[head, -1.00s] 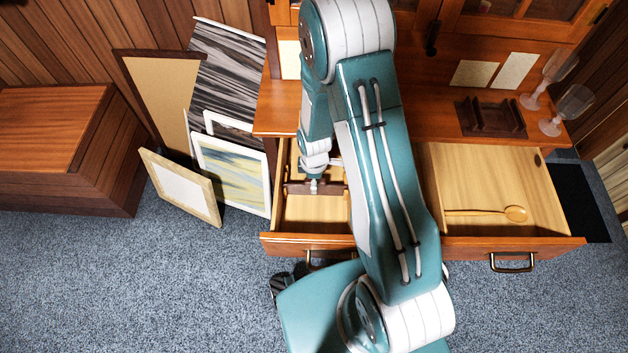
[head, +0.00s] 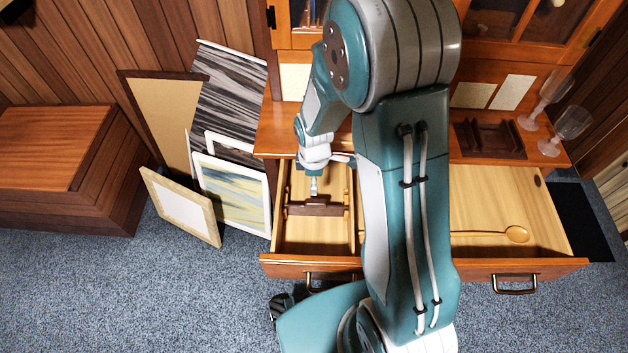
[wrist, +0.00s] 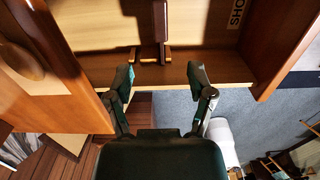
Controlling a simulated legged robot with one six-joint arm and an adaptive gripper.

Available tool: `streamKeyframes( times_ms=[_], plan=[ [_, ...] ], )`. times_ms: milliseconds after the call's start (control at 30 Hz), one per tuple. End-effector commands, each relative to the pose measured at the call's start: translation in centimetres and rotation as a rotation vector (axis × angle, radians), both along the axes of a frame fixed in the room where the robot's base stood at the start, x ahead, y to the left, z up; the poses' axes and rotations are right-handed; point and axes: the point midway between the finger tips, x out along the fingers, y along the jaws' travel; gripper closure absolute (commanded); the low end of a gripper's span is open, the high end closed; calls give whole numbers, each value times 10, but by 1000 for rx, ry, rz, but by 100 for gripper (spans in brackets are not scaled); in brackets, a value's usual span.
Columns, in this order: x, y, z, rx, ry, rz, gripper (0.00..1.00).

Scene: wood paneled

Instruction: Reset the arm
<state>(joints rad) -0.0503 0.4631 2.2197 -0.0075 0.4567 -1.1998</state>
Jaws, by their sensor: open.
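My gripper (wrist: 160,80) is open and empty in the wrist view, its two dark fingers spread apart. It is over the open left drawer (head: 300,268) of the wooden cabinet. A dark brown wooden rack (head: 318,208) lies in that drawer, and its end also shows beyond my fingers in the wrist view (wrist: 160,30). The fingers look apart from the rack. In the head view my gripper (head: 314,188) is small and partly hidden by my arm.
The open right drawer (head: 500,200) holds a wooden spoon (head: 515,234). Two glasses (head: 572,124) and another brown rack (head: 490,138) stand on the cabinet top. Framed pictures (head: 232,195) lean at the left near a wooden chest (head: 50,150). Carpet in front is clear.

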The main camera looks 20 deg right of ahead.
Motion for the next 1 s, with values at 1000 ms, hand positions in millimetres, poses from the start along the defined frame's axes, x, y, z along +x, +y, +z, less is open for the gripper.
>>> streamKeyframes(
  times_ms=[1000],
  plan=[
    [-42, -10, 176, 78, -234, -587, 30]
  ],
)
